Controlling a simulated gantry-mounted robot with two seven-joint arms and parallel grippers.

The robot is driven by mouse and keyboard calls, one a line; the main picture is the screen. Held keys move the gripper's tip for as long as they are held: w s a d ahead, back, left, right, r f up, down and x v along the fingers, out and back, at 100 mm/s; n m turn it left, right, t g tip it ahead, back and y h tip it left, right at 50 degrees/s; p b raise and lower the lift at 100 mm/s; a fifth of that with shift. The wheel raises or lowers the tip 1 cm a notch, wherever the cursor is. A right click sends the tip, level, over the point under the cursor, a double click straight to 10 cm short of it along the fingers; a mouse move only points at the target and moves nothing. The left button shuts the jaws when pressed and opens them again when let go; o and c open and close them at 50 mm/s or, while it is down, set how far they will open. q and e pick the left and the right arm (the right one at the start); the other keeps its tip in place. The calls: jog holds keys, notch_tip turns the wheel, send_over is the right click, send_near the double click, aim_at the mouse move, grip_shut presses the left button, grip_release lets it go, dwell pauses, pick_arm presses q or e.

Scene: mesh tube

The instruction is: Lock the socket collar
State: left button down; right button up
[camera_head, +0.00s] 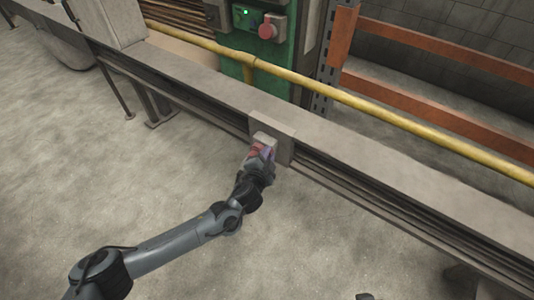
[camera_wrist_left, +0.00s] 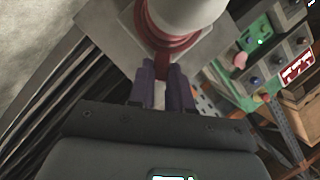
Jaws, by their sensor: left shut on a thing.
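The red socket collar (camera_wrist_left: 168,42) rings the base of a pale cylindrical body (camera_wrist_left: 185,12) in the left wrist view. A narrow red part of it runs down between my fingers. My left gripper (camera_wrist_left: 163,68) is shut on this red part, with one purple finger on each side. In the head view the left gripper (camera_head: 262,153) is at the front of the rail, right at the socket's grey mounting plate (camera_head: 285,130). There the gripper hides most of the collar. The right gripper is not clearly visible.
A long grey rail (camera_head: 380,170) runs diagonally across the head view, with a yellow pipe (camera_head: 380,104) behind it. A green panel (camera_head: 262,50) with a red knob (camera_head: 267,27) stands behind that. The concrete floor (camera_head: 150,165) in front is open.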

pick_arm(q)
jog(key=c, duration=1)
grip_release()
jog(key=shift+c, duration=0.2)
jog(key=p+v, duration=0.5)
jog(key=v, duration=0.5)
jog(key=shift+s, duration=0.45)
